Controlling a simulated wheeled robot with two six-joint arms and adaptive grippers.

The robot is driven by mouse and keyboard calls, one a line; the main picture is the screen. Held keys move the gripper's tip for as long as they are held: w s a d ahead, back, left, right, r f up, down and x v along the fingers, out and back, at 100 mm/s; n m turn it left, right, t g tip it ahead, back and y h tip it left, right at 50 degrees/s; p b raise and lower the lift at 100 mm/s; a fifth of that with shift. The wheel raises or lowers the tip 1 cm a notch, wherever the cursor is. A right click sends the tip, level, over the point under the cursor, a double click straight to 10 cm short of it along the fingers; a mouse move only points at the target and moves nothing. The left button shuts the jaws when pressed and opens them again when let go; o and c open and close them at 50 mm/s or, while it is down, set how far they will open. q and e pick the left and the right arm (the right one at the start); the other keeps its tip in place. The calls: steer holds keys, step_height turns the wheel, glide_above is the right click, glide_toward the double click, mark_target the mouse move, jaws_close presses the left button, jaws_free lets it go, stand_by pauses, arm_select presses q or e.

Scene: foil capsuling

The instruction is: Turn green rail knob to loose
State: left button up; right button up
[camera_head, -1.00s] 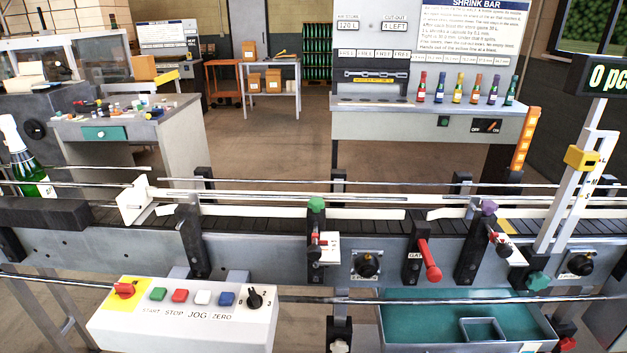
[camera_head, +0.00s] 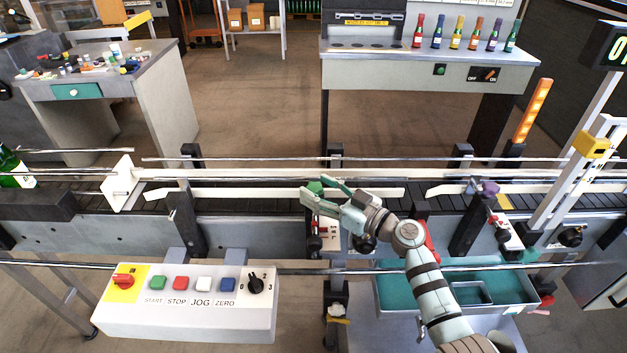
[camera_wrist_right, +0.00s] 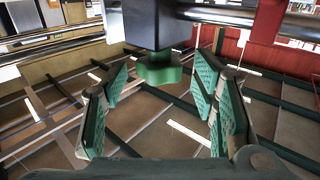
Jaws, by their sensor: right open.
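The green rail knob (camera_head: 315,187) tops a black post at the front of the conveyor and is partly hidden by my gripper in the head view. In the right wrist view the green knob (camera_wrist_right: 160,70) shows at the end of a black block, centred between the fingertips. My right gripper (camera_head: 322,196) reaches in from the lower right. Its green-padded fingers (camera_wrist_right: 160,82) are open, one on each side of the knob, with a visible gap on both sides. My left gripper is not in view.
A purple knob (camera_head: 489,188) tops a similar post to the right. A red lever (camera_head: 431,238) is partly behind my right arm. The control box (camera_head: 188,318) stands at the front left, and a metal rail (camera_head: 320,271) runs along the front. A green bottle (camera_head: 14,172) stands at far left.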

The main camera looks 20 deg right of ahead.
steer(key=shift+x, duration=0.9)
steer(key=shift+s+d, duration=0.1)
steer(key=shift+s, duration=0.15)
steer(key=shift+c, duration=1.4)
steer(key=shift+w, duration=0.1)
steer(key=c, duration=0.9)
steer(key=n+g+y+b, duration=0.1)
steer(key=b, duration=0.5)
steer(key=f+n+g+y+b, duration=0.1)
steer(key=n+g+y+b, duration=0.1)
steer(key=b, duration=0.4)
steer(key=shift+w+f, duration=0.1)
steer(key=shift+f, duration=0.2)
steer(key=n+g+y+b, duration=0.1)
steer(key=g+b, duration=0.1)
steer(key=b, duration=0.2)
steer(key=n+g+y+b, duration=0.1)
steer(key=g+b, duration=0.1)
steer(key=b, duration=0.2)
steer(key=n+g+y+b, duration=0.1)
steer(key=n+b, duration=0.1)
steer(key=b, duration=0.2)
steer(key=shift+r+g, duration=0.4)
steer(key=shift+r+n+g+y+b, duration=0.2)
steer(key=shift+n+g+y+b, duration=0.25)
steer(key=shift+g+b, duration=0.35)
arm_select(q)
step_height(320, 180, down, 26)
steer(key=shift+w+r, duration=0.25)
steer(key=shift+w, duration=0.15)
